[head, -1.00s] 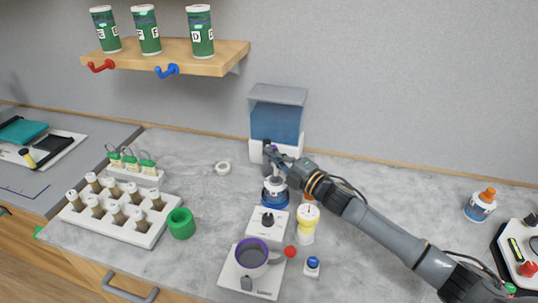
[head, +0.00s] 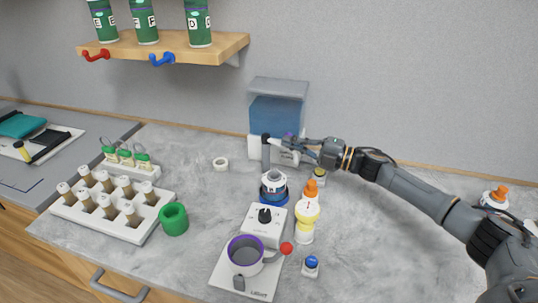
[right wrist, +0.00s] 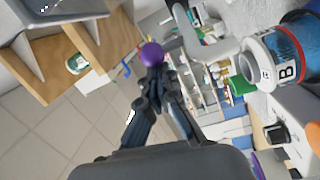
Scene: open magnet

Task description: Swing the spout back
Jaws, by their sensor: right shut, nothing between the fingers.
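The dispenser has a blue tank (head: 276,118) and a white base against the back wall. Its grey spout (head: 266,157), with a dark end, sticks out in front, just behind the white-topped blue bottle (head: 273,187). In the right wrist view the bottle (right wrist: 288,58), lettered B, is at the right, with the grey spout (right wrist: 212,48) beside it. A purple knob (right wrist: 152,54) shows at my right fingertips; whether they touch it I cannot tell. My right gripper (head: 290,144) is shut and empty, close to the spout's right side, partly hiding the base. My left gripper is out of view.
A yellow bottle with an orange cap (head: 307,212) stands to the right of the blue one. In front are a white stirrer (head: 262,226) and a mug (head: 244,254). A vial rack (head: 150,222) and green ring (head: 174,219) are left. The right counter is mostly clear.

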